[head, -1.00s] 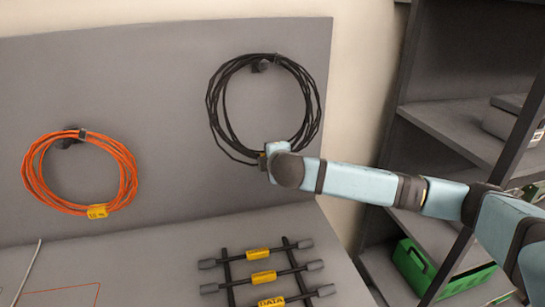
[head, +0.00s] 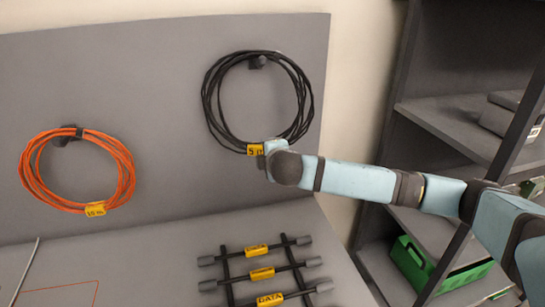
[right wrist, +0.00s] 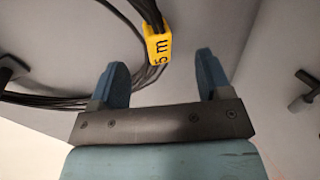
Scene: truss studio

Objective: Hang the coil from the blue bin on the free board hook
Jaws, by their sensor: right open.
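The black cable coil (head: 212,98) with a yellow "5 m" tag (head: 255,150) hangs on a dark board hook (head: 257,62) near the top right of the grey board. My right gripper (right wrist: 161,62) is open at the coil's lower edge. In the right wrist view, the coil's strands (right wrist: 150,12) and tag (right wrist: 158,45) lie just beyond and between the parted fingers, with no finger closed on them. In the head view its fingers are mostly hidden behind my wrist. My left gripper and the blue bin are not in view.
An orange coil (head: 127,172) hangs on the board's left hook (head: 66,136). Several yellow-tagged cables lie on a dark rack (head: 228,276) on the worktop. Dark shelves (head: 450,125) with a green bin (head: 410,264) stand at the right. Board space between the coils is clear.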

